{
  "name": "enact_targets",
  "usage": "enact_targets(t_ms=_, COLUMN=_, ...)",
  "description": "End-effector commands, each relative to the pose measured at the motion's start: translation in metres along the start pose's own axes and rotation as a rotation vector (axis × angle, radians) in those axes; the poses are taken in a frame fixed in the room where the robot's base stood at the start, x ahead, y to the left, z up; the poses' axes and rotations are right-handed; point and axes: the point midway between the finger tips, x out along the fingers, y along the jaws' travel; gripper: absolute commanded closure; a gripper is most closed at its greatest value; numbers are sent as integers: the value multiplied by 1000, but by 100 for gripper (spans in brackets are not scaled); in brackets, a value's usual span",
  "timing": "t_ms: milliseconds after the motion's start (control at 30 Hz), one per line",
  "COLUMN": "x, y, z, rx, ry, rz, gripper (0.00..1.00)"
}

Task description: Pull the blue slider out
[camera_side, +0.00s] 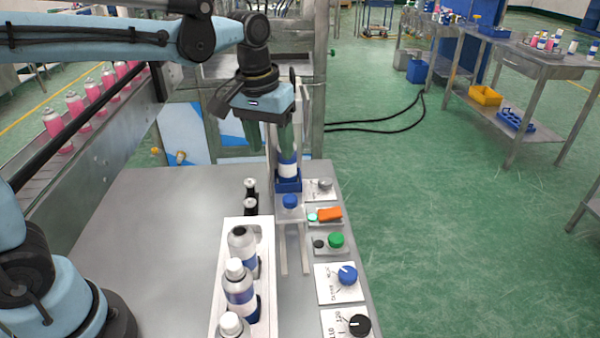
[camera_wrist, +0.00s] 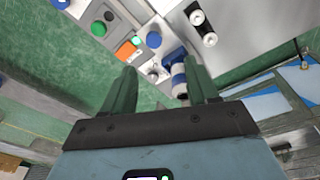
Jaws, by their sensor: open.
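The blue slider (camera_side: 288,185) sits at the far end of a pair of pale rails, with a round blue knob (camera_side: 290,201) on its near side. A white and blue bottle (camera_side: 288,168) stands upright in it. The knob also shows in the wrist view (camera_wrist: 153,40), and the bottle shows there between the fingers (camera_wrist: 179,80). My gripper (camera_side: 281,148) points down at the upper part of the bottle, above and behind the knob. Its green fingers are spread apart in the wrist view (camera_wrist: 163,78). Whether they touch the bottle I cannot tell.
A white rack (camera_side: 230,250) with several bottles stands left of the rails. Right of the rails are an orange switch (camera_side: 329,215), a green button (camera_side: 336,240) and dials (camera_side: 347,275). The metal table (camera_side: 150,230) is clear at left.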

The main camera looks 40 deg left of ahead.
Motion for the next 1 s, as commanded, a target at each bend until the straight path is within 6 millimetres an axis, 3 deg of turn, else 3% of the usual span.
enact_targets(t_ms=200, x=12, y=17, z=-20, rx=-58, ry=-100, rz=-40, gripper=41)
enact_targets(t_ms=533, x=29, y=21, z=-23, rx=-77, ry=-131, rz=-54, gripper=41)
enact_targets(t_ms=1000, x=103, y=17, z=-13, rx=-76, ry=-129, rz=-53, gripper=41)
